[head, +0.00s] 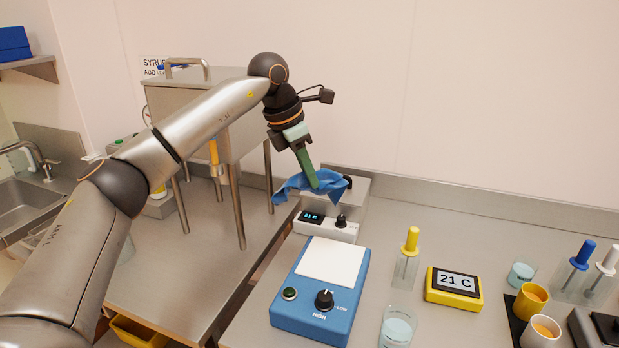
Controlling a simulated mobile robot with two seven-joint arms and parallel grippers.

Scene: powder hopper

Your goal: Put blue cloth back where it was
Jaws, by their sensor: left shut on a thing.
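My left gripper (315,184) points down from above and is shut on the cloth. The cloth hangs in folds to both sides of the fingers and hides part of the device's top. I cannot tell whether it touches the device. My right gripper is not in view.
In front stands a blue device (312,320) with a white top plate. A steel hopper on legs (237,150) stands behind my left arm.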

